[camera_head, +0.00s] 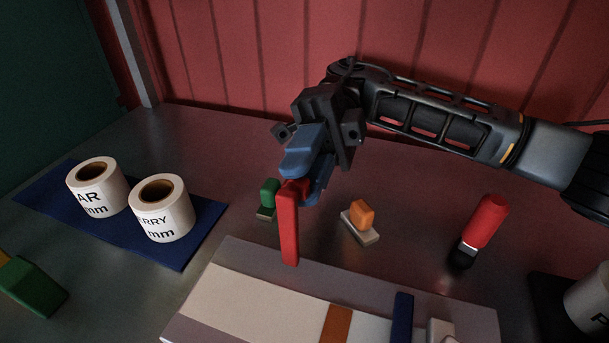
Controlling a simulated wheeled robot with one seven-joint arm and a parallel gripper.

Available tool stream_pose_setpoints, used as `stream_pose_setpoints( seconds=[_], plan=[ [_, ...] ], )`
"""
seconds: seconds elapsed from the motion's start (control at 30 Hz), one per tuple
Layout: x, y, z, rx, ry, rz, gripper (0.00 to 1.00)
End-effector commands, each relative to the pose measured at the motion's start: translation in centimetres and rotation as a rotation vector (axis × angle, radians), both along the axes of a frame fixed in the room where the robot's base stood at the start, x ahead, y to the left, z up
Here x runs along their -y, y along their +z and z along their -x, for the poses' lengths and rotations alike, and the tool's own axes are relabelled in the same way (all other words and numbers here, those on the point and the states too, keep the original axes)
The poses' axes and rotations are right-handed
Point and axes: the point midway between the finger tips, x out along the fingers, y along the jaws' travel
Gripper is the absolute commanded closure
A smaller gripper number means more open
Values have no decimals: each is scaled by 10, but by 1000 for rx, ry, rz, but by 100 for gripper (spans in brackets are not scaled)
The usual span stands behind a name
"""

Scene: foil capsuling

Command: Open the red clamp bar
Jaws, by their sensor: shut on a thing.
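The red clamp bar (288,228) stands nearly upright in the picture, its lower end at the back edge of the grey and cream board (230,254). My gripper (308,182) has blue fingers and is shut on the top end of the bar. The fingers hide part of that end. I cannot see clearly how the lower end joins the board.
A green block (267,194) and an orange block on a pale base (361,215) stand behind the board. Two labelled rolls (97,187) (161,208) stand on a blue mat (160,253) at left.

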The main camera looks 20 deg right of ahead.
Motion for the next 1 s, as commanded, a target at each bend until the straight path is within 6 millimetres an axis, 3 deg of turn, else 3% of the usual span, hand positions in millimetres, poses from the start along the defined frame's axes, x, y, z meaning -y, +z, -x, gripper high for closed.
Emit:
stream_pose_setpoints(
  seconds=[0.4, 0.43, 0.6, 0.7, 1.0],
  plan=[
    [1, -1, -1, -4, -1, 0, 100],
    [1, -1, -1, -4, -1, 0, 71],
    [0, -1, 0, -4, -1, -1, 55],
    [0, -1, 0, -4, 0, -1, 48],
    [3, -1, -5, -4, 0, -1, 48]
  ],
)
